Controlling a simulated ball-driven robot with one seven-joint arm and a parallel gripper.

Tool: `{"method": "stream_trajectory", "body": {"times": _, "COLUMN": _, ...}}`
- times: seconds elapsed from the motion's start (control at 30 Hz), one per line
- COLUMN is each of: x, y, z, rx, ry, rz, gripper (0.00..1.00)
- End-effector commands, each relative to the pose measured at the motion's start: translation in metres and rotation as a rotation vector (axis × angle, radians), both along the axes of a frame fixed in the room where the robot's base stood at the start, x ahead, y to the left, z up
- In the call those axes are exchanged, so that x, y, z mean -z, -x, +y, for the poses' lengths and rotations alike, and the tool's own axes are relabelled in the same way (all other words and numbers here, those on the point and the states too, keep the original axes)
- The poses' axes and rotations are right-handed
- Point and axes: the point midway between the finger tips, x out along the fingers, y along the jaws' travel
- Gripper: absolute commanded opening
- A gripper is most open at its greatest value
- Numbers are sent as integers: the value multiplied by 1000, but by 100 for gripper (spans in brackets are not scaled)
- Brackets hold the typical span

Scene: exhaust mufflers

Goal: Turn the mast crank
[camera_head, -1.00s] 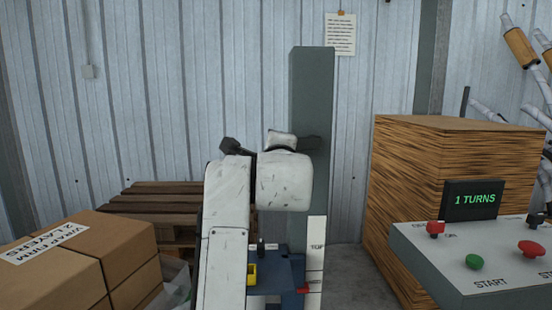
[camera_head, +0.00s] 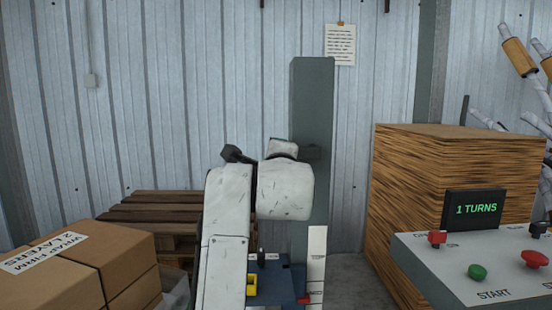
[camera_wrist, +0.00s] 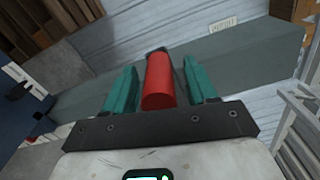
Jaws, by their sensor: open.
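The mast (camera_head: 312,90) is a tall grey-green column against the wall, partly behind my arm. It also crosses the wrist view (camera_wrist: 235,55) at a slant. In the wrist view, a red cylindrical crank grip (camera_wrist: 158,85) stands between the teal fingers of my gripper (camera_wrist: 159,68). The fingers are open on either side of the grip, with narrow gaps. I cannot tell whether either one touches it. The rest of the crank is hidden. In the head view my arm hides the gripper and the grip. A blue carriage (camera_head: 275,282) sits low by the mast.
A control panel (camera_head: 425,258) at the right has red and green buttons and a display (camera_head: 476,209) reading "1 TURNS". A large wood-grained block (camera_head: 440,165) stands behind it. Cardboard boxes (camera_head: 70,280) and stacked pallets (camera_head: 150,215) are at the left.

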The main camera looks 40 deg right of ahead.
Motion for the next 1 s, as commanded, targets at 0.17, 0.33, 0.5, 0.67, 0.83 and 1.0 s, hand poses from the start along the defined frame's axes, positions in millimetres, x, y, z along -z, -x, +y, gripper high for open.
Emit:
{"method": "stream_trajectory", "body": {"times": 0.17, "x": 0, "y": 6, "z": 5, "rx": -1, "ry": 1, "rz": -1, "gripper": 57}}
{"method": "stream_trajectory", "body": {"times": 0.33, "x": 0, "y": 28, "z": 20, "rx": -2, "ry": 0, "rz": -3, "gripper": 57}}
{"method": "stream_trajectory", "body": {"times": 0.5, "x": 0, "y": 56, "z": 39, "rx": -3, "ry": 1, "rz": -2, "gripper": 57}}
{"method": "stream_trajectory", "body": {"times": 0.67, "x": 0, "y": 76, "z": 52, "rx": -2, "ry": 1, "rz": -1, "gripper": 57}}
{"method": "stream_trajectory", "body": {"times": 0.83, "x": 0, "y": 88, "z": 59, "rx": 0, "ry": 1, "rz": -1, "gripper": 57}}
{"method": "stream_trajectory", "body": {"times": 1.0, "x": 0, "y": 90, "z": 60, "rx": 1, "ry": 0, "rz": 0, "gripper": 57}}
